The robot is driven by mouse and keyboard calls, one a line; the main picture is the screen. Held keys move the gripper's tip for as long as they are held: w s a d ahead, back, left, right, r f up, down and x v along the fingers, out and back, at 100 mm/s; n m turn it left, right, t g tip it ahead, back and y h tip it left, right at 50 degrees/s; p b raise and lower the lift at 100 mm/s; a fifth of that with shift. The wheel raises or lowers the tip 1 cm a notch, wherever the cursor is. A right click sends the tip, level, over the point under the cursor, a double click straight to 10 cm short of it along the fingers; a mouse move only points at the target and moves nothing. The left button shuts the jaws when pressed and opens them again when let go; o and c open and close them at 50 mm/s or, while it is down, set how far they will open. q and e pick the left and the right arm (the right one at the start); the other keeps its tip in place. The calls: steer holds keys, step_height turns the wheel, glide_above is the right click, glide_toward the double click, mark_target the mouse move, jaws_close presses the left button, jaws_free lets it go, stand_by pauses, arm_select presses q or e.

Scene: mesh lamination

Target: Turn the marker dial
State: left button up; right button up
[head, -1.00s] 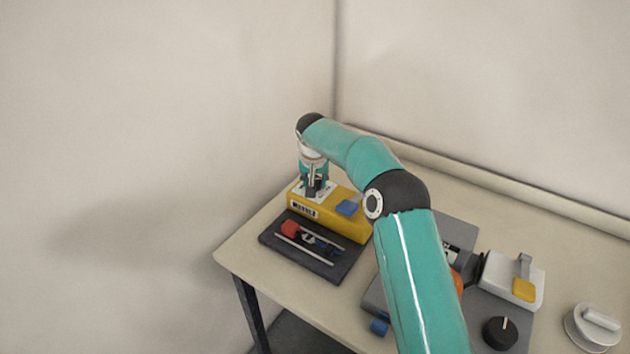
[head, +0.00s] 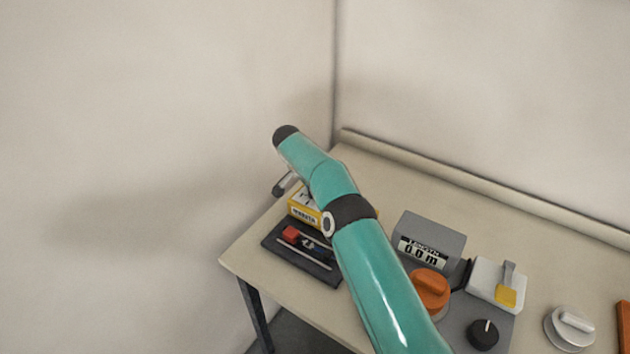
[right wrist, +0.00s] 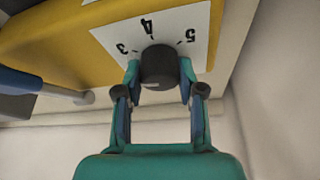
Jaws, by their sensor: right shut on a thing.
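The marker dial (right wrist: 158,66) is a black round knob on a white scale plate (right wrist: 112,42), where 3, 4 and 5 read upside down in the right wrist view. The plate is on the yellow marker box (right wrist: 62,42), which also shows in the head view (head: 303,217), partly hidden by my arm. My right gripper (right wrist: 160,76) has one finger on each side of the dial and is shut on it. A small pale mark shows on the knob's near edge. In the head view my arm hides the dial and fingertips. My left gripper is not in view.
A dark tray (head: 322,277) with a red piece and rods lies in front of the box. To the right are a grey length display reading 0.0 m (head: 428,232), an orange knob (head: 430,286), a black knob (head: 483,333) and a white round dial (head: 568,328).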

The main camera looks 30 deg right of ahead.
steer(key=shift+w+a, duration=0.1)
steer(key=shift+a, duration=0.05)
stand_by(0.3)
steer(key=o, duration=1.1)
steer(key=shift+o, duration=0.2)
steer(key=shift+r, duration=0.1)
steer(key=v, duration=1.1)
steer(key=shift+a+r, duration=0.2)
steer(key=shift+r, duration=0.05)
